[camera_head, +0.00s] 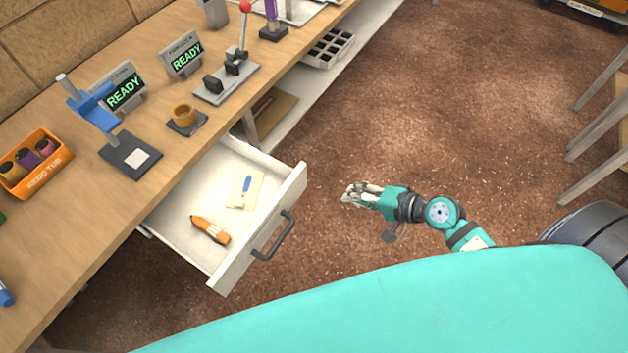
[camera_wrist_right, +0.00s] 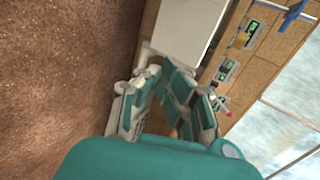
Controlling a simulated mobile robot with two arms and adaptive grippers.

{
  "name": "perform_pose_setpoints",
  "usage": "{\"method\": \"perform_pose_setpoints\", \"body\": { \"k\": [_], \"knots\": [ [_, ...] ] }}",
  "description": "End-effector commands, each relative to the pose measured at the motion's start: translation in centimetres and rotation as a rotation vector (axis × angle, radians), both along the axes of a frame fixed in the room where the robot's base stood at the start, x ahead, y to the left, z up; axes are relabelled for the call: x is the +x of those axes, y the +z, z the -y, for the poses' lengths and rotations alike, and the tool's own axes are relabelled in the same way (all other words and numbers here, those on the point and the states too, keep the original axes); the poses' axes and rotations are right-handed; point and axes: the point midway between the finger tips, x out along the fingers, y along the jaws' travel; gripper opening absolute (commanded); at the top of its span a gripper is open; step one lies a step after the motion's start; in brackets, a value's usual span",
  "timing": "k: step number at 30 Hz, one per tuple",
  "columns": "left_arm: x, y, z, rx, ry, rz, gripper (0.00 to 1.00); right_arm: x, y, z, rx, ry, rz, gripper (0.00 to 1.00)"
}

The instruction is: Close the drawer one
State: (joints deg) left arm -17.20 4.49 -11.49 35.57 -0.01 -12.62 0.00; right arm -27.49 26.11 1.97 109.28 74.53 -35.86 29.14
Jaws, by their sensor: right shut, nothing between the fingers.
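The drawer (camera_head: 258,232) is pulled out from under the wooden workbench in the head view. It is white, with a dark bar handle (camera_head: 273,236) on its front. Inside lie an orange tool (camera_head: 210,230) and a cream note with a blue item (camera_head: 243,190). My right gripper (camera_head: 350,193) is shut and empty, to the right of the drawer front and apart from it, over the floor. In the right wrist view the gripper fingers (camera_wrist_right: 150,80) point toward a pale panel (camera_wrist_right: 185,30), probably the drawer. My left gripper is not in view.
Wooden legs (camera_head: 600,120) stand at right. The brown floor between is clear.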

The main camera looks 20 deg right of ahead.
Motion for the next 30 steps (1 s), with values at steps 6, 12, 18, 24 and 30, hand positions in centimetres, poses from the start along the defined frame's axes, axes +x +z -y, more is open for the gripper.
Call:
{"method": "perform_pose_setpoints", "body": {
  "k": [6,12,18,24,30],
  "knots": [
    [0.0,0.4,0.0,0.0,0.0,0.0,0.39,3.3,-2.1,-2.5,0.002,-0.002,0.004,0.0],
    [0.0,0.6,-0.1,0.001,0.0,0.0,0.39,6.1,-4.2,-4.7,-0.001,0.0,0.003,0.0],
    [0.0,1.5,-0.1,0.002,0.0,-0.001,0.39,8.2,-4.0,-6.3,-0.002,0.0,0.003,0.0],
    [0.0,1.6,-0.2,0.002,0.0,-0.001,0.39,8.9,-4.1,-6.9,-0.004,0.0,0.002,0.0],
    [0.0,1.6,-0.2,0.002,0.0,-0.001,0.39,8.9,-4.2,-6.9,-0.005,0.0,0.001,0.0]
  ]
}}
